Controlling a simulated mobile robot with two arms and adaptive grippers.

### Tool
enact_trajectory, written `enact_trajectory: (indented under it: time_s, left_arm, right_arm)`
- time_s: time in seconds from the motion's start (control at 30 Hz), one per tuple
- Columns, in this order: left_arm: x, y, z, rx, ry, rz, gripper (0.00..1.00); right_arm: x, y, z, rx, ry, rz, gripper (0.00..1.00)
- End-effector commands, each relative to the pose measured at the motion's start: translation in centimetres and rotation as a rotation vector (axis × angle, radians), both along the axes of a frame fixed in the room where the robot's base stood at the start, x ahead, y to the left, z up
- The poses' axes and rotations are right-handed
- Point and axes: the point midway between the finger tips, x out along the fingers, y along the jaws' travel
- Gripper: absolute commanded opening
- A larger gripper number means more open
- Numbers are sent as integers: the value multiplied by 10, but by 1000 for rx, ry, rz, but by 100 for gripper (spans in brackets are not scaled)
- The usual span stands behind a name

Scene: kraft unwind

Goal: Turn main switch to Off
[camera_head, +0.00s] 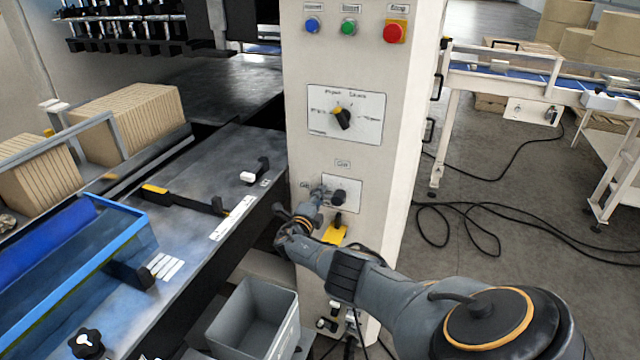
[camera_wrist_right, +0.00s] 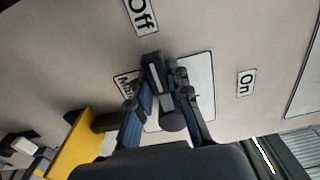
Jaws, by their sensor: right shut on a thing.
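The main switch is a dark rotary knob (camera_wrist_right: 153,72) on a pale plate (camera_head: 351,188) on the front of the cream control column. In the wrist view its long side lies roughly up the picture, with the upper end towards the "Off" label (camera_wrist_right: 141,15). The "On" label (camera_wrist_right: 245,83) is to the right, and a partly covered "Main" label (camera_wrist_right: 124,85) is to the left. My right gripper (camera_head: 320,192) is at the switch, and its two fingers (camera_wrist_right: 160,95) are shut on the knob. The fingers cover part of the knob and plate. My left gripper is not in view.
A yellow piece (camera_head: 335,234) with a dark knob sits just below the switch. Above are a selector switch (camera_head: 342,118) and blue, green and red buttons (camera_head: 394,32). A grey bin (camera_head: 255,318) stands below left. Black cables (camera_head: 480,215) lie on the floor at right.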

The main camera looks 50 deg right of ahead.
Motion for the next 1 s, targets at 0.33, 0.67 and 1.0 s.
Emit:
enact_trajectory:
  time_s: [0.33,0.67,1.0]
  left_arm:
    - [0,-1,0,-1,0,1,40]
    - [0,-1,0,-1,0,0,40]
    - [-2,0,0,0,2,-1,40]
  right_arm:
    - [1,1,0,-7,15,3,0]
    - [1,1,-1,-7,14,2,42]
    - [0,2,-1,-5,12,2,42]
